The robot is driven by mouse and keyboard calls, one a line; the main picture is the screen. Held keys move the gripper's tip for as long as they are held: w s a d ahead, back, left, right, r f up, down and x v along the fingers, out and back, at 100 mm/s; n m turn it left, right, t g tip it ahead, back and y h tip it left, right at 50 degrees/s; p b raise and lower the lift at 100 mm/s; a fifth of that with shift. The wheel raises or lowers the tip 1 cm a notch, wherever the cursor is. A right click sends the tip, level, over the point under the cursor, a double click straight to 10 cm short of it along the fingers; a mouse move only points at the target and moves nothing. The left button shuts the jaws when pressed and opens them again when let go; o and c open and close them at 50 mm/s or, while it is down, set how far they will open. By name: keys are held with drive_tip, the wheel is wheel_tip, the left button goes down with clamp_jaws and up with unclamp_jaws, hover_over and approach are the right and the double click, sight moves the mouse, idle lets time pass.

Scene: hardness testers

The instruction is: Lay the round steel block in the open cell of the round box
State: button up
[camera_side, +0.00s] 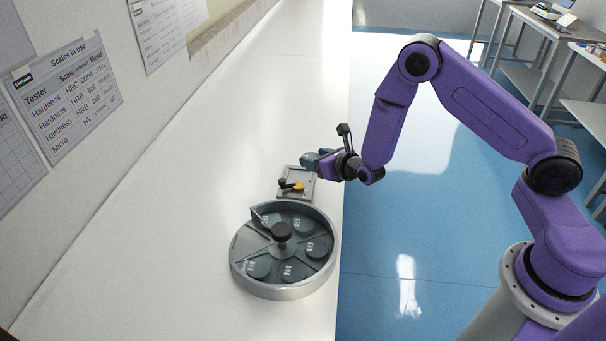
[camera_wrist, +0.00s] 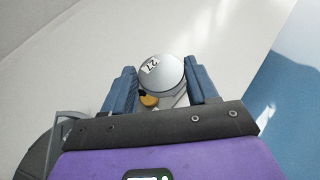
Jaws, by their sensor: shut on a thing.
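The round steel block (camera_wrist: 172,72) is a pale grey disc with a small numbered label on its upper face. It sits between the two blue fingers of my gripper (camera_wrist: 160,84), which is shut on it. In the side view my gripper (camera_side: 310,161) is above the far end of a small tray, and I cannot make out the block there. The round box (camera_side: 238,272) stands nearer the camera, with a dark centre knob and several dark discs in its cells. A thin flap stands up at its far left; I cannot tell clearly which cell is open.
The small grey tray (camera_side: 309,189) lies just behind the box, with an orange-yellow piece (camera_side: 298,187) and a dark piece on it. The white bench is clear to the left and back. Its right edge drops to the blue floor, close to the box.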

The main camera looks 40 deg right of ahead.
hover_over(304, 180)
drive_tip(key=f, duration=0.5)
drive_tip(key=shift+s+a+f, duration=0.15)
drive_tip(key=shift+s, duration=0.15)
drive_tip(key=shift+w+f, duration=0.15)
drive_tip(key=shift+f, duration=0.75)
drive_tip(key=shift+w+f, duration=0.15)
drive_tip(key=shift+f, duration=0.7)
drive_tip(key=o, duration=1.3)
drive_tip(key=shift+f, duration=0.1)
drive_tip(key=shift+s+f, duration=0.1)
drive_tip(key=shift+f, duration=0.05)
